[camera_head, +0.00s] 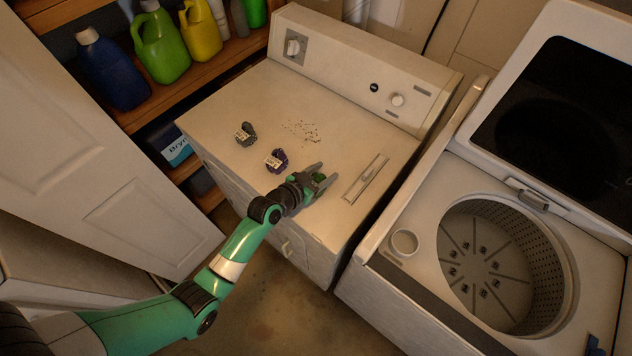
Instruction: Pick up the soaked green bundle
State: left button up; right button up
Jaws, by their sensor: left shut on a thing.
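My left gripper (321,179) is low over the right front part of the dryer top. It is shut on the green bundle (318,177), a small dark green lump mostly hidden between the fingers. I cannot tell whether the bundle touches the dryer top. A purple bundle (279,161) with a white tag lies just left of the gripper. A grey bundle (246,135) with a white tag lies farther back and left. My right gripper is not in view.
The white dryer top (225,105) has dark specks (302,131) and a recessed slot (366,177) right of the gripper. An open washer with a metal drum (490,270) stands at right. Shelves with a blue bottle (112,72) and a green jug (160,45) are at the back left.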

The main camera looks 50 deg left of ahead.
pick_arm(q)
grip_shut()
jog(key=shift+r, duration=0.15)
jog(key=shift+r, duration=0.3)
notch_tip(320, 180, up, 3)
jog(key=shift+f+p, duration=0.2)
jog(key=shift+p, duration=0.35)
jog(key=s+d+r+p, duration=0.2)
jog(key=s+d+r, duration=0.5)
jog(key=s, duration=0.5)
notch_tip(320, 180, up, 3)
jog(key=shift+f, duration=0.2)
